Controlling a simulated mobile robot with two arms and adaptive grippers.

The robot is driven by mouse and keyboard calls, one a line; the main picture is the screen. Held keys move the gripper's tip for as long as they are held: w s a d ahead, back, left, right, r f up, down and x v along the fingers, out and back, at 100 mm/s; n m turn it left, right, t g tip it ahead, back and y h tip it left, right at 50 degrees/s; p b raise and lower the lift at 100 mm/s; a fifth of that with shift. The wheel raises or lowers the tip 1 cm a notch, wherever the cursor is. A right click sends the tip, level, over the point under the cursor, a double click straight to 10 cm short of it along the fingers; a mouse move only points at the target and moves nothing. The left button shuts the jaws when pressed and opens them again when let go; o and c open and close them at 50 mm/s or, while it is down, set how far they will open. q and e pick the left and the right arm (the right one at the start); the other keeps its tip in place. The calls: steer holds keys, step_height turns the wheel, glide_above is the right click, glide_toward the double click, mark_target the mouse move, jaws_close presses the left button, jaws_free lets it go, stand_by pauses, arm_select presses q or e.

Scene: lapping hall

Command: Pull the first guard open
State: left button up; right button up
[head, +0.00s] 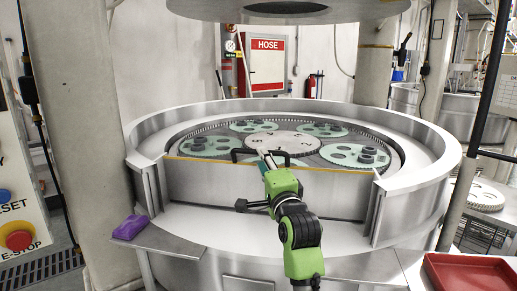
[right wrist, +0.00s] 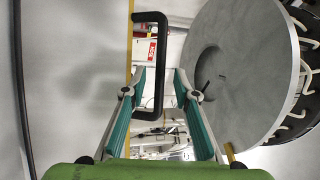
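The guard (head: 215,182) is a curved grey panel with a yellow top edge at the front of the round lapping machine. It stands upright in the gap of the machine's rim. A black handle (head: 239,155) shows at its top edge, partly hidden by my right gripper (head: 265,156). In the right wrist view, the black handle (right wrist: 161,70) juts from the grey guard panel (right wrist: 75,75) on the left. My right gripper (right wrist: 157,88) is open, with the handle between its spread fingertips; I cannot tell whether either touches it. My left gripper is out of view.
Green gear-shaped carriers (head: 208,147) lie inside the machine under a raised round plate (head: 290,10). A purple cloth (head: 130,227) lies at the front left ledge. A red tray (head: 468,272) is at the lower right. An E-stop panel (head: 18,220) stands at left.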

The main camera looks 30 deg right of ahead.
steer(key=p+x, duration=0.1)
steer(key=x, duration=0.3)
steer(key=shift+w+d+r, duration=0.1)
steer(key=shift+w, duration=0.5)
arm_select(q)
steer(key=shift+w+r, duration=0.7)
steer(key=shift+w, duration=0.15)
arm_select(e)
jaws_close()
